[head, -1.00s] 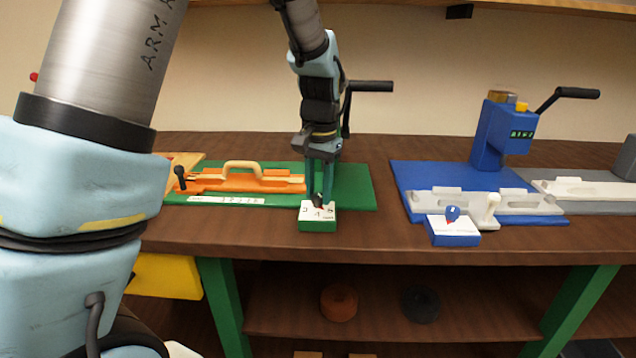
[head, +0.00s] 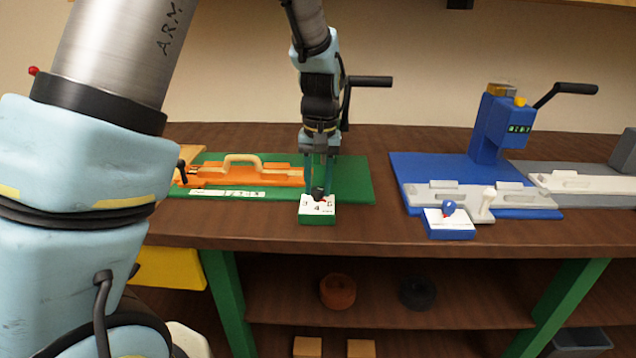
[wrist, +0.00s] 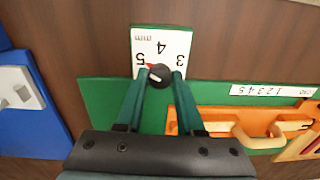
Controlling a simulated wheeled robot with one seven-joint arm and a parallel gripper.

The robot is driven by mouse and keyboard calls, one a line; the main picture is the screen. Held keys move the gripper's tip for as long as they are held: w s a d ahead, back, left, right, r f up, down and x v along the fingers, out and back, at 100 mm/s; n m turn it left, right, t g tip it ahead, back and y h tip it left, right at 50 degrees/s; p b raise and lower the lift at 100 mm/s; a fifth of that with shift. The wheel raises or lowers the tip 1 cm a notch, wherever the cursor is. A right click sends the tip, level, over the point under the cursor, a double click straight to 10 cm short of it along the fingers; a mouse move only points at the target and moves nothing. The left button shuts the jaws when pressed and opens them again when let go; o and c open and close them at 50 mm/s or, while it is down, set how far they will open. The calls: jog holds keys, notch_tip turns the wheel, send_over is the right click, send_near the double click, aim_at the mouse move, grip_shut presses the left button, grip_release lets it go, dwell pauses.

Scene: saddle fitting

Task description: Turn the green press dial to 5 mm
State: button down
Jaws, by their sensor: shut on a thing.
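The green press dial is a small green box with a white face (head: 318,208) at the front edge of the green press base (head: 355,185). Its face reads 3, 4, 5 and mm; it shows upside down in the wrist view (wrist: 160,45). The black knob (wrist: 159,77) sits at the face's near edge there, its red pointer aimed at or close to the 5. My gripper (wrist: 160,80) is shut on the knob, one finger on each side. In the head view my gripper (head: 319,185) comes down from above and partly hides the knob.
An orange fixture (head: 240,176) with an arched handle lies on the green base left of the dial. A blue press (head: 490,135) with its own blue dial box (head: 450,228) stands to the right. Brown tabletop (head: 370,232) is clear between them.

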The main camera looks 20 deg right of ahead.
aim_at(319, 189)
jog(key=c, duration=0.5)
grip_release()
notch_tip(319, 189, up, 11)
jog(key=shift+d+f+b, duration=0.1)
jog(key=shift+b, duration=0.6)
jog(key=w+a+f+n, duration=0.2)
jog(key=a+f, duration=0.2)
jog(key=a, duration=1)
jog(key=s+a+f, duration=0.2)
jog(key=a, duration=0.3)
jog(key=s+a+f+n+t, duration=0.1)
jog(key=s+a, duration=0.1)
jog(key=a, duration=0.4)
jog(key=s+a+f+n, duration=0.1)
jog(key=s+a+f, duration=0.1)
jog(key=a, duration=0.3)
jog(key=shift+s+a+f+h, duration=0.15)
jog(key=shift+a+f+h, duration=0.1)
jog(key=shift+f+h, duration=0.05)
